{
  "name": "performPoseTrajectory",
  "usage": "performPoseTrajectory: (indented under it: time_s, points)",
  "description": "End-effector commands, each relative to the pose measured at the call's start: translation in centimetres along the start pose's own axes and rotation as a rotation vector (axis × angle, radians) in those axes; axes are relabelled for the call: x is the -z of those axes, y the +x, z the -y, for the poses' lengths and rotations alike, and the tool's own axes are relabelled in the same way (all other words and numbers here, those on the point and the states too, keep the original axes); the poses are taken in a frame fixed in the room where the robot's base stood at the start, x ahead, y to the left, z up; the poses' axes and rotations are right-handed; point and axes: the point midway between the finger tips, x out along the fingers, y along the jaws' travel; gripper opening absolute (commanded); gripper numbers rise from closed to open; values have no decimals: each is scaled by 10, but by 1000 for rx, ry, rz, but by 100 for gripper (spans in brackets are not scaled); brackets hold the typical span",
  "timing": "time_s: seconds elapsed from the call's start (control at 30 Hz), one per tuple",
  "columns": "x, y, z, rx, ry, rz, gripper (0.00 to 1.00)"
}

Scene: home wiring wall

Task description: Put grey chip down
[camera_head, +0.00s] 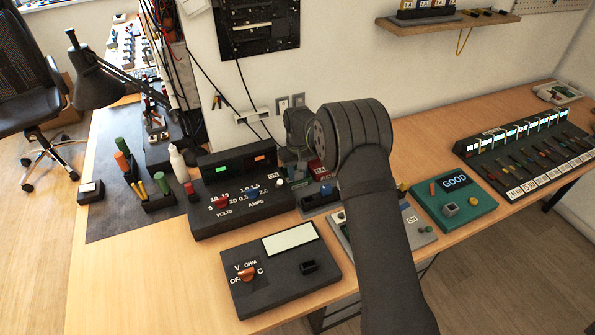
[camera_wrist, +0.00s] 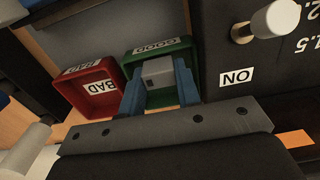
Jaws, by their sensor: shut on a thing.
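The grey chip (camera_wrist: 157,72) is between the two blue fingers of my gripper (camera_wrist: 158,84) in the wrist view. My gripper is shut on it. The chip and fingertips are over or inside the green tray (camera_wrist: 190,50) labelled GOOD; I cannot tell whether the chip touches its floor. A red tray (camera_wrist: 88,72) labelled BAD is beside the green one. In the head view my arm covers much of this spot, and the chip cannot be made out. Part of the red tray (camera_head: 317,168) shows there beside the arm.
A black volts and amps supply (camera_head: 240,190) stands left of the trays, close to my gripper. A black meter (camera_head: 282,268) is in front. A green tester (camera_head: 455,203) showing GOOD and a long switch rack (camera_head: 528,150) are to the right. A shelf (camera_head: 440,24) hangs above.

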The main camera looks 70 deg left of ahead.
Motion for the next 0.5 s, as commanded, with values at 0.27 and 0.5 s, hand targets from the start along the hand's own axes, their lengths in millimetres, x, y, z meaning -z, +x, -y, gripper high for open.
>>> performPoseTrajectory:
  time_s: [0.27, 0.5]
  points:
    - [0, 1, 0, 0, 0, 0, 52]
    - [0, -3, 0, 0, 0, -1, 52]
